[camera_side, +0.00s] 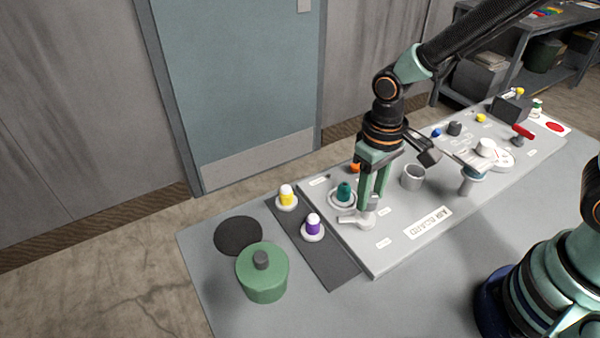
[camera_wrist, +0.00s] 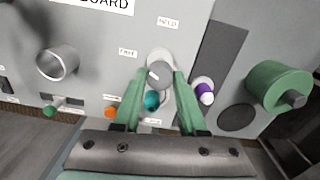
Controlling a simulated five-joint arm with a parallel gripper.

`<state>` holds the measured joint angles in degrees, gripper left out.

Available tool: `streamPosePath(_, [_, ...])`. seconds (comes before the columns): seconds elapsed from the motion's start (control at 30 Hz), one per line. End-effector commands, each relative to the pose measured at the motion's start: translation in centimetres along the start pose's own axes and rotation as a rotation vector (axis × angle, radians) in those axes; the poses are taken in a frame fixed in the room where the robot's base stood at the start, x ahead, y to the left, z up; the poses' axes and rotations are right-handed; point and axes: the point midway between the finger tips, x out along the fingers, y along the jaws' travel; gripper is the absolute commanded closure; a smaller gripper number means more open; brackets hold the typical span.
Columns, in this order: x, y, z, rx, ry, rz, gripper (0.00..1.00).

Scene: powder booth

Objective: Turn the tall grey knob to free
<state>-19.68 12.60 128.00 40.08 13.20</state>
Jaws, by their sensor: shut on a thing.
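The tall grey knob (camera_wrist: 160,74) stands on a round white base on the panel (camera_side: 330,235). My gripper (camera_wrist: 160,82) is shut on it, one finger on each side. In the side view my gripper (camera_side: 371,206) points down over the same spot, its fingers hiding most of the knob. A short pale mark shows on the left part of the knob's top in the wrist view. The label "FREE" (camera_wrist: 128,53) lies left of and above the knob there, and "HELD" (camera_wrist: 168,22) lies above it. Which label the mark points to is hard to tell.
A teal knob (camera_side: 344,191) stands close beside my fingers. Yellow (camera_side: 287,196) and purple (camera_side: 313,223) knobs stand on the left. A green lidded pot (camera_side: 263,278) sits near a dark disc (camera_side: 238,235). An open grey cup (camera_side: 412,178) is right of my gripper.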

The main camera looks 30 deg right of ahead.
Motion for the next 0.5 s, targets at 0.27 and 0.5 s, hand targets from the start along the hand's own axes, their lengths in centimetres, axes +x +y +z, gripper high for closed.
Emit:
streamPosePath(0.27, [0.02, -0.32, -0.05, -0.248, 0.017, -0.002, 1.00])
streamPosePath(0.5, [0.02, -0.32, -0.03, -0.396, 0.023, -0.001, 1.00])
